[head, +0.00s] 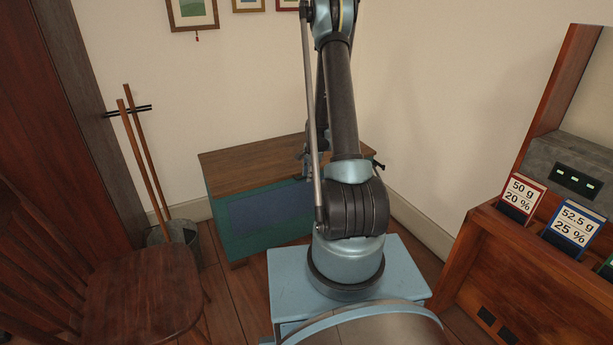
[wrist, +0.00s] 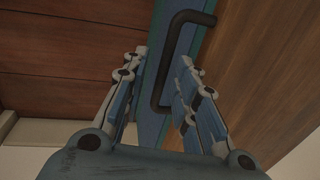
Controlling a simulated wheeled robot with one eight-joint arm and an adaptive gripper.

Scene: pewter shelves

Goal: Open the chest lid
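The chest (head: 228,232) stands in the room's corner, with a teal body and a brown wooden lid (head: 245,165). The lid lies flat and closed. In the wrist view the lid (wrist: 265,75) fills the right side, beside the teal chest front (wrist: 165,25). A dark bar handle (wrist: 167,60) is by that teal strip. My gripper (wrist: 163,64) is open, its fingers apart on either side of the handle in the picture. No contact with the handle is clear. In the head view my arm hides most of my gripper and part of the chest.
A wooden chair (head: 140,295) stands at the left front. A bucket (head: 178,238) with sticks stands left of the chest. A wooden unit with number cards (head: 522,195) is at the right. Plank floor (head: 235,300) shows between chair and my base.

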